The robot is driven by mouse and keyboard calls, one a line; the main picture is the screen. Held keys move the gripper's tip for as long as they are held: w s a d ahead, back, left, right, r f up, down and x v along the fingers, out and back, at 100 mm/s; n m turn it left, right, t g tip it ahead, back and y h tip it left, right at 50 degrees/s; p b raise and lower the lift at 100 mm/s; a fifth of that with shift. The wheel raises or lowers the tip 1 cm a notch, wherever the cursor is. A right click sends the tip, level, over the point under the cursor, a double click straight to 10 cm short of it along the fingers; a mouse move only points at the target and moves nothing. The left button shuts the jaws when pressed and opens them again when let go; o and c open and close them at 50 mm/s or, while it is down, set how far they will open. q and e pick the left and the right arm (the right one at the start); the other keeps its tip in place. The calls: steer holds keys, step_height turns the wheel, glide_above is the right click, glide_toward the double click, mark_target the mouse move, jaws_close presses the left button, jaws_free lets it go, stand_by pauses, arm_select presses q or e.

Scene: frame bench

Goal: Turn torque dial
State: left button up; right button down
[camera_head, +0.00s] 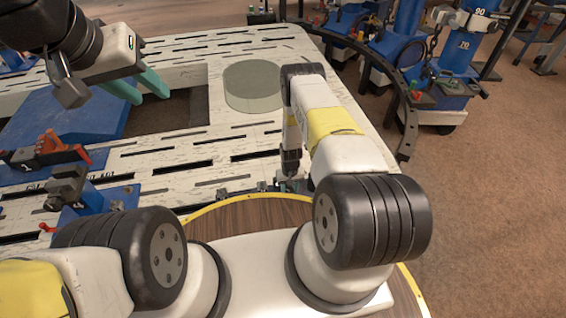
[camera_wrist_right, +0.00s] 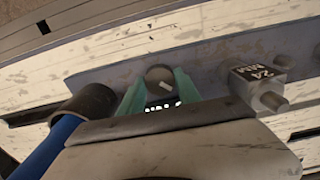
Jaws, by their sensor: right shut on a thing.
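The torque dial (camera_wrist_right: 160,74) is a round dark knob with a pale mark on its face, in the middle of the right wrist view. It sits on a grey strip (camera_wrist_right: 215,60) along the bench edge. My right gripper (camera_wrist_right: 158,84) has its green fingers on both sides of the dial, shut on it. In the head view the right gripper (camera_head: 287,183) is at the bench's near edge, small and partly hidden by its arm; the dial cannot be made out there. My left gripper (camera_head: 138,88) is open and empty above the bench, far from the dial.
The white slotted bench (camera_head: 190,150) fills the middle. A grey-green round disc (camera_head: 253,84) stands on it. Red-and-black clamps (camera_head: 60,148) sit at left.

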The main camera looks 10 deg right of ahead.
mark_target(289, 191)
steer(key=c, duration=0.9)
jaws_free()
steer(key=shift+o, duration=0.2)
steer(key=shift+r, duration=0.1)
step_height(289, 191, up, 8)
steer(key=shift+f, duration=0.2)
